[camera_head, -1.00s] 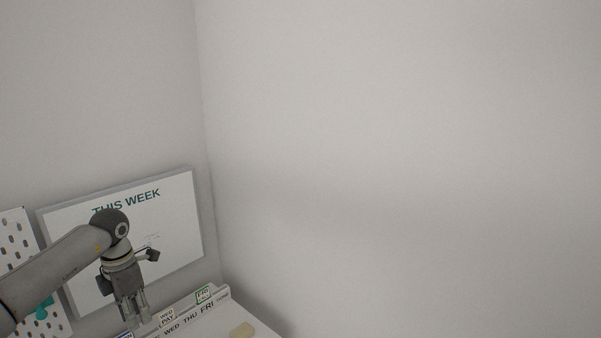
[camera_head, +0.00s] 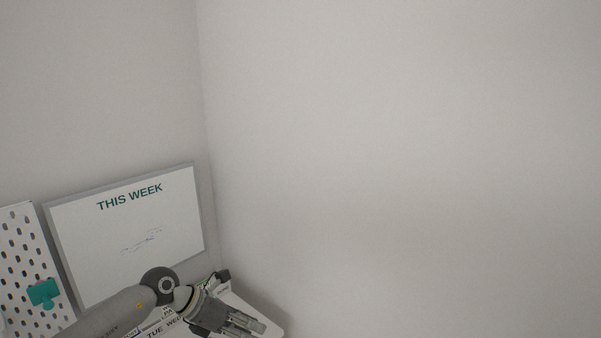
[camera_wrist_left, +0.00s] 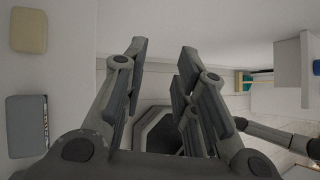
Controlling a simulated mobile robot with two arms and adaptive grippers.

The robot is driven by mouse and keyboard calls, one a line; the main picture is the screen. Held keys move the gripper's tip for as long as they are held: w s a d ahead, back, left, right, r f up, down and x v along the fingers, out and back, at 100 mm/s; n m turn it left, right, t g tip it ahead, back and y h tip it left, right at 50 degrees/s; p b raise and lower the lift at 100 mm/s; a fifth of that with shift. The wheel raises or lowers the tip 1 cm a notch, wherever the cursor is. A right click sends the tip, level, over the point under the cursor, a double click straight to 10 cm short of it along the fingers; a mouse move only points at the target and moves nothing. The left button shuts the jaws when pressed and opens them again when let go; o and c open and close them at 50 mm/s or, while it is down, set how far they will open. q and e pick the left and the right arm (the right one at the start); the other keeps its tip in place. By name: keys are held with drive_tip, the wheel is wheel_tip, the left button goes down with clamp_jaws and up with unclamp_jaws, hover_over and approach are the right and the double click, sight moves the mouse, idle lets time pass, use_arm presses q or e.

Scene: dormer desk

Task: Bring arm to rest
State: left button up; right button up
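My left arm comes in from the left in the head view, low over the desk. Its gripper (camera_head: 246,324) points to the lower right, in front of the day-labelled organizer (camera_head: 160,333), and hides part of it. In the left wrist view the left gripper (camera_wrist_left: 160,62) has its two fingers apart with nothing held between them. My right gripper is not seen in the head view.
A THIS WEEK whiteboard (camera_head: 125,236) hangs on the left wall. Beside it is a pegboard (camera_head: 18,255) with a teal clip (camera_head: 45,293). A tan block (camera_wrist_left: 28,30) and a grey box (camera_wrist_left: 27,125) lie left in the wrist view.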

use_arm(q)
drive_tip(key=s+d+r+n+t+h, duration=0.3)
drive_tip(key=d+r+n+t+h, duration=0.4)
drive_tip(key=d+r+n+t, duration=0.35)
drive_tip(key=s+a+f+n+t+y, duration=0.1)
drive_tip(key=s+a+f+n+y, duration=0.1)
drive_tip(key=a+f+n+y, duration=0.45)
drive_tip(key=s+a+f+n+y, duration=0.15)
drive_tip(key=a+n+y, duration=0.25)
drive_tip(key=n, duration=0.6)
drive_tip(key=s+a+f+n+t+y, duration=0.1)
drive_tip(key=s+a+f+n+y, duration=0.3)
drive_tip(key=n, duration=0.5)
drive_tip(key=s+a+f+n+g, duration=0.2)
drive_tip(key=s+f+g, duration=0.15)
drive_tip(key=s, duration=0.45)
drive_tip(key=s+a+f+n+g, duration=0.1)
drive_tip(key=s+f+n+g, duration=0.2)
drive_tip(key=s, duration=0.4)
drive_tip(key=s+a+f+n+g, duration=0.2)
drive_tip(key=s+f+g, duration=0.25)
drive_tip(key=s, duration=0.35)
wheel_tip(320, 180, down, 25)
drive_tip(key=s+g, duration=0.2)
drive_tip(key=s+a+f+g+y, duration=0.1)
drive_tip(key=s+a+f, duration=0.1)
drive_tip(key=s+f, duration=1.5)
drive_tip(key=shift+s+a+m, duration=0.15)
drive_tip(key=shift+a+m, duration=0.15)
drive_tip(key=shift+m, duration=0.1)
